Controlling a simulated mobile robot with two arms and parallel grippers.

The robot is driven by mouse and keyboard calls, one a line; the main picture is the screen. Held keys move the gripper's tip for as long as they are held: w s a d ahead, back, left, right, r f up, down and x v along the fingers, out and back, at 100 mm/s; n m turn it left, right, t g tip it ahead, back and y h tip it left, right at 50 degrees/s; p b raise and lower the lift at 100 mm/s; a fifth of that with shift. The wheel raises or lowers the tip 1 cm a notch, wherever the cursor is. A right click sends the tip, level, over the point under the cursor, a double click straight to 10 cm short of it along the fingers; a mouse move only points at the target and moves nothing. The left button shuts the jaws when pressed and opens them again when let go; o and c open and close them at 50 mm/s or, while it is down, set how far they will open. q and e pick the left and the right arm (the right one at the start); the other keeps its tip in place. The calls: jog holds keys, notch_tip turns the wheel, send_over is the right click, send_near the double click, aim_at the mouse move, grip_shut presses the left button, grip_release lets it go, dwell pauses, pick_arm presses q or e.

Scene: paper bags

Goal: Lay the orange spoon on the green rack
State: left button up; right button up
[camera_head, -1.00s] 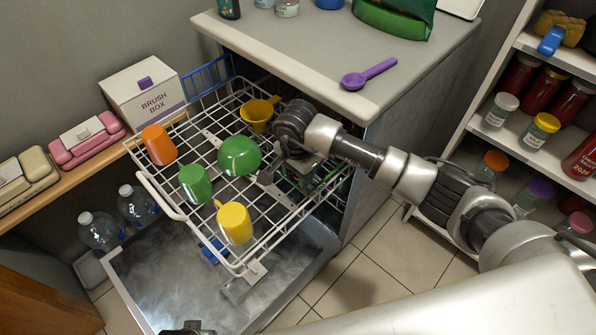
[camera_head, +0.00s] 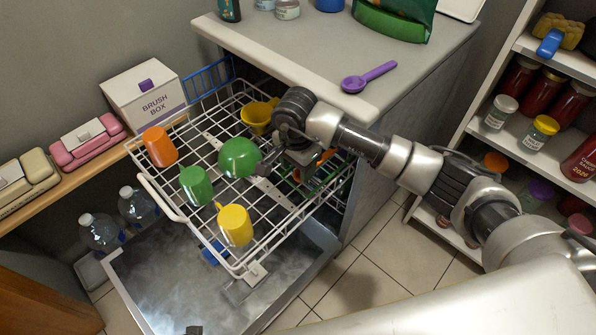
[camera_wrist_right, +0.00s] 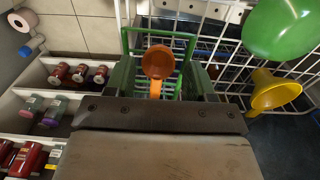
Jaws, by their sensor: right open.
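The orange spoon (camera_wrist_right: 157,62) shows in the right wrist view between my open fingers, its bowl away from the palm and its handle running back toward it. In the head view a bit of its orange (camera_head: 326,155) shows beside my right gripper (camera_head: 292,168). The green rack (camera_wrist_right: 187,47) is a wire frame behind the spoon in the wrist view; the spoon overlaps it, but I cannot tell whether they touch. In the head view the rack is mostly hidden by my gripper. My right gripper is open around the spoon. My left gripper cannot be made out.
The white wire basket (camera_head: 205,235) holds a green bowl (camera_head: 239,157), a green cup (camera_head: 195,186), a yellow mug (camera_head: 234,224), an orange cup (camera_head: 159,146) and a yellow scoop (camera_head: 258,116). A counter (camera_head: 300,52) with a purple spoon (camera_head: 368,77) stands close behind my right arm.

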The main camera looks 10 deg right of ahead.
pick_arm(q)
jog(key=shift+s+f, duration=0.5)
jog(key=shift+f, duration=0.3)
pick_arm(e)
notch_tip(320, 180, up, 8)
jog(key=shift+r, duration=0.2)
